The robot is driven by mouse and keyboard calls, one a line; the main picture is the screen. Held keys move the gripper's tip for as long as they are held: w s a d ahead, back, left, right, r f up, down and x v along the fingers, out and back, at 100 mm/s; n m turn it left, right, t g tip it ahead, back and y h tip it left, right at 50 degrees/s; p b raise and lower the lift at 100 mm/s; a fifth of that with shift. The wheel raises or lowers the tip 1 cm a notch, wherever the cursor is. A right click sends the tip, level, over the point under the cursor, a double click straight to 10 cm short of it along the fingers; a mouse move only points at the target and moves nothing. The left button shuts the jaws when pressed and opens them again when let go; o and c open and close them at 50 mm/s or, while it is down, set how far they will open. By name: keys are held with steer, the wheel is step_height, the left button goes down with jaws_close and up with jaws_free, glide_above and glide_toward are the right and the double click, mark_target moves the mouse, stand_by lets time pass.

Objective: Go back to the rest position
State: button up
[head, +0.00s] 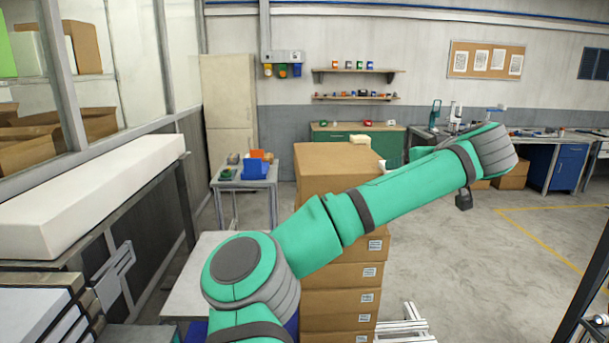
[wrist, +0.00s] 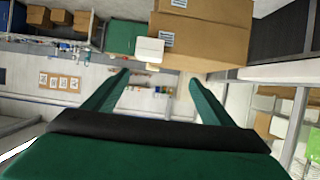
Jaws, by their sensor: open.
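My green arm reaches across the middle of the head view, in front of a stack of cardboard boxes (head: 340,300). In the wrist view my gripper (wrist: 158,78) is open, its two green fingers spread apart with nothing between them. The wrist view appears turned over, with the cardboard boxes (wrist: 205,35) at the top. A small white box (wrist: 149,50) shows beyond the gap between the fingertips and apart from them. In the head view the fingers are not clearly visible at the far end of the arm.
A small table (head: 245,183) with blue and orange bins stands at the back left. A long white block (head: 90,190) lies on a shelf at the left. A workbench (head: 560,140) lines the back right. The floor (head: 480,270) at right is largely clear.

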steer(key=s+d+f+m+g+h, duration=0.15)
steer(key=d+f+h, duration=0.35)
steer(key=f, duration=0.5)
steer(key=s+d+f+m+g+h, duration=0.1)
steer(key=s+d+f+m+h, duration=0.15)
steer(key=d+f, duration=0.6)
steer(key=s+a+f+n+t+h, duration=0.15)
steer(key=s+f, duration=0.25)
steer(key=f, duration=0.4)
steer(key=s+a+f+n+h, duration=0.1)
steer(key=s+f+h, duration=0.25)
steer(key=f, duration=0.55)
steer(key=s+a+f+n+t+y, duration=0.45)
steer(key=s+a+f+y, duration=0.25)
steer(key=s+a+f, duration=1.35)
steer(key=s+a+r+m+y, duration=0.1)
steer(key=s+a, duration=0.4)
steer(key=s, duration=0.3)
steer(key=s+a+r+m+g+y, duration=0.1)
steer(key=s+a+y, duration=0.1)
steer(key=s+a, duration=0.4)
steer(key=s+a+r+m+y, duration=0.1)
steer(key=s+a, duration=0.4)
steer(key=s, duration=0.7)
steer(key=shift+s+a+r+m, duration=0.2)
steer(key=shift+a+r+m, duration=0.15)
steer(key=shift+r+m, duration=0.1)
steer(key=shift+g+y, duration=0.25)
